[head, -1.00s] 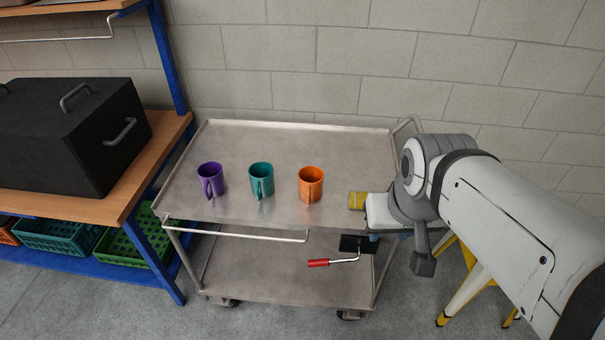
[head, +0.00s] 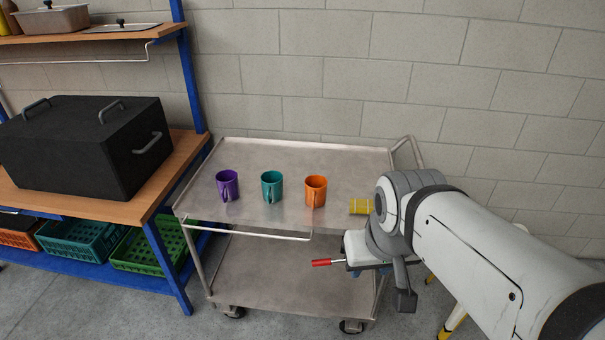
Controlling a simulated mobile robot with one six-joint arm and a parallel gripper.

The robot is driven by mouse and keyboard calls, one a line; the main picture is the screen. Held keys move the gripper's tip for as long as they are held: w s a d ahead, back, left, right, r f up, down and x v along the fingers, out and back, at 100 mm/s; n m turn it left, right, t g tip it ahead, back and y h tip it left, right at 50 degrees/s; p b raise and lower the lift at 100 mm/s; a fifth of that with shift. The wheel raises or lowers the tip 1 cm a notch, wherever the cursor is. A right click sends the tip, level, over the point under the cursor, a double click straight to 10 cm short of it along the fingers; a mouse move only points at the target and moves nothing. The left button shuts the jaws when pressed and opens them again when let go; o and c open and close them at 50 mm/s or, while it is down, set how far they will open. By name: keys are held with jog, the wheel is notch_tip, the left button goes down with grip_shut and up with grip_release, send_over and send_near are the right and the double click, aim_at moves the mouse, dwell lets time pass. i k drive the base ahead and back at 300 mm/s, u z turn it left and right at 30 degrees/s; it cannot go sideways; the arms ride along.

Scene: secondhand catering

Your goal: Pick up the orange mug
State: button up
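The orange mug (head: 316,191) stands upright on the top shelf of a grey metal cart (head: 290,160), at the right end of a row of three mugs. A teal mug (head: 271,187) is in the middle and a purple mug (head: 227,186) is on the left. Their handles face roughly toward me. My gripper (head: 357,248) shows only in part, as a white body below my wrist, at the cart's front right edge. It is right of the orange mug and apart from it. Its fingers cannot be made out.
A yellow object (head: 360,206) lies on the top shelf, right of the orange mug and close to my wrist. A red-handled tool (head: 322,262) is lower down. A wooden bench (head: 130,207) with a black box (head: 85,147) stands left. The shelf behind the mugs is clear.

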aim_at(316, 185)
jog(key=u, duration=0.05)
jog(key=i, duration=1)
jog(key=z, duration=0.55)
jog(key=k, duration=1.3)
jog(key=u, duration=0.55)
jog(key=i, duration=1)
jog(key=u, duration=0.05)
